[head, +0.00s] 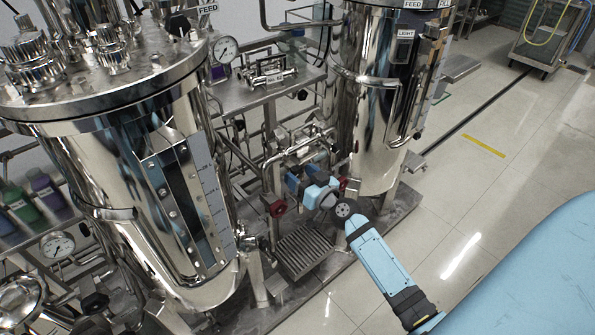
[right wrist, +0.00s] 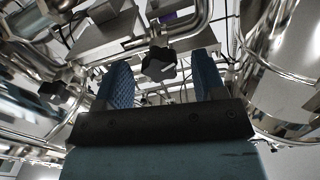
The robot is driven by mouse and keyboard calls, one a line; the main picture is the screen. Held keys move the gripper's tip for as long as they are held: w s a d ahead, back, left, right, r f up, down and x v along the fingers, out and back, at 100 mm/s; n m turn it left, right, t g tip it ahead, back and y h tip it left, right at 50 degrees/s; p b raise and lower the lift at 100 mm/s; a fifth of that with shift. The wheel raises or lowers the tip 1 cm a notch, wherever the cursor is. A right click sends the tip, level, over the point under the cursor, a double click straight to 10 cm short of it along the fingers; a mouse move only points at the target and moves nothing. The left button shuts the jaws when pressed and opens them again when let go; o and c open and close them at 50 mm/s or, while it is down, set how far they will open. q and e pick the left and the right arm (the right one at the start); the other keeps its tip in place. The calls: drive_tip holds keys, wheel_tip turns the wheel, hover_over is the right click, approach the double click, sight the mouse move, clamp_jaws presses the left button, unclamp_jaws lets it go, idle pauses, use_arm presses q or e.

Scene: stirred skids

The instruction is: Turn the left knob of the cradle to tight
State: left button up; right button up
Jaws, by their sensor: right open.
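The cradle (head: 266,70) sits on a steel shelf between two polished vessels in the head view. A black knob (head: 239,125) is at the left below the shelf, and another black knob (head: 302,95) is at its right. My right gripper (head: 298,180) is below and apart from both, with its blue fingers open and empty. In the right wrist view, a black star-shaped knob (right wrist: 158,64) shows beyond and between the spread fingers, not touched. I cannot tell which of the two knobs it is, nor its setting. My left gripper is not in view.
The large left vessel (head: 150,190) and the right vessel (head: 370,110) flank the gap. Pipes and valves with red handles (head: 277,207) crowd it. A grated step (head: 305,252) lies below. The floor (head: 490,190) at the right is clear.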

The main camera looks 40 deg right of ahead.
drive_tip(key=shift+w+a, duration=0.1)
drive_tip(key=shift+w, duration=0.75)
drive_tip(key=shift+c, duration=0.5)
drive_tip(key=c, duration=0.8)
